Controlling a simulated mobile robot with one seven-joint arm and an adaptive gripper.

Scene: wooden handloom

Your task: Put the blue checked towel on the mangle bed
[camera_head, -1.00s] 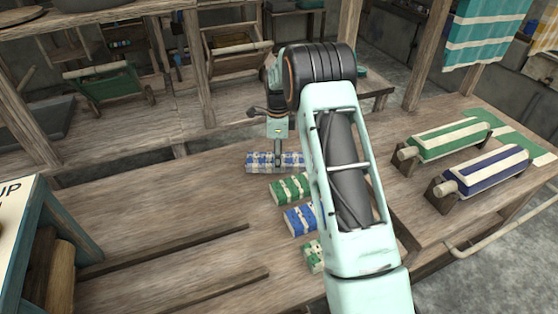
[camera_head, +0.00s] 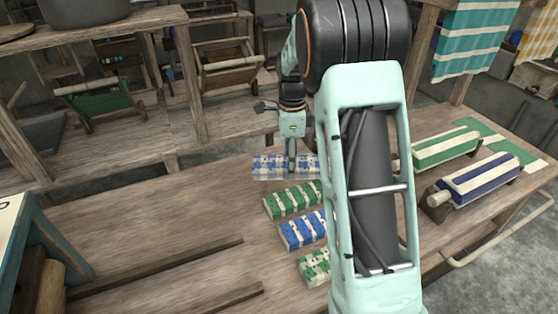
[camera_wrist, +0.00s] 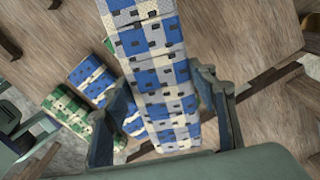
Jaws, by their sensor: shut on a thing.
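The blue checked towel (camera_head: 268,167) is a long folded bundle in blue, white and grey checks. My gripper (camera_head: 291,165) points down at its middle in the head view. In the wrist view the towel (camera_wrist: 155,55) runs between the two fingers of my gripper (camera_wrist: 170,105), which is shut on it. Whether the towel touches the table or hangs just above it is hard to tell. I cannot surely pick out the mangle bed; two long dark wooden rails (camera_head: 165,265) lie on the table at the left.
Near the towel lie a green checked bundle (camera_head: 292,199), another blue and white bundle (camera_head: 303,230) and a smaller green one (camera_head: 314,268). Green (camera_head: 446,149) and blue (camera_head: 487,178) striped cloth rolls rest at the right. The table's left middle (camera_head: 150,215) is clear.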

